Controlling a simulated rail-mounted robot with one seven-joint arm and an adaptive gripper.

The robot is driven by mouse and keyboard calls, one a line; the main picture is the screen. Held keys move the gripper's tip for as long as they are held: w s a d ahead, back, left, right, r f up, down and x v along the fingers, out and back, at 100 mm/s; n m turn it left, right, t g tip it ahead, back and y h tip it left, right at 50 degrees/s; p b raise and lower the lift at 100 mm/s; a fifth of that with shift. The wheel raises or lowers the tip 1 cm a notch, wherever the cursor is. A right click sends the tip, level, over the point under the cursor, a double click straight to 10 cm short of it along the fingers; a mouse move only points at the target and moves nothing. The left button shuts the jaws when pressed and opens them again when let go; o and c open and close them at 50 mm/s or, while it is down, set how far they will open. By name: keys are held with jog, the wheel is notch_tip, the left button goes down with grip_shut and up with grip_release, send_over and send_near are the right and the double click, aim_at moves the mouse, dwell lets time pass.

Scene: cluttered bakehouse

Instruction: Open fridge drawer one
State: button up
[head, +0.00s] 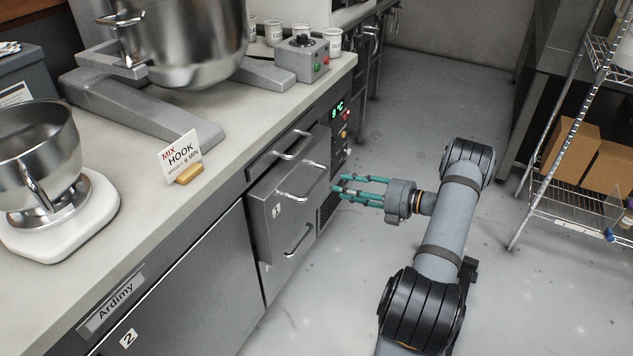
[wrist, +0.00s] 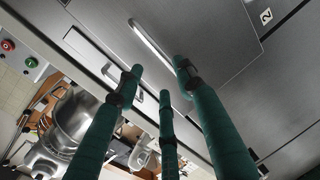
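Fridge drawer one (head: 262,222) is a grey metal front with a "1" label in the counter's fridge unit. It stands a little proud of the neighbouring door. A bar handle (head: 306,188) crosses its upper part, and another bar handle (head: 298,242) shows lower down. My gripper (head: 337,187) has teal fingers. It is open and empty, with fingertips pointing at the fridge fronts, just right of the upper bar handle in the head view. In the wrist view the spread fingers (wrist: 158,80) lie across a long bar handle (wrist: 151,44); I cannot tell whether they touch it.
Another handle (head: 292,146) sits above drawer one. Door two (head: 180,300) is to its left; a control panel (head: 340,115) reads a temperature at right. A mixer (head: 190,40) and a scale with a bowl (head: 60,210) stand on the counter.

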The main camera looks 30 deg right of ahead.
aim_at(318, 183)
jog(key=x, duration=1)
jog(key=shift+a+f+b, duration=0.1)
jog(key=shift+a+b, duration=0.05)
jog(key=shift+b, duration=0.15)
jog(key=shift+c, duration=1)
grip_shut()
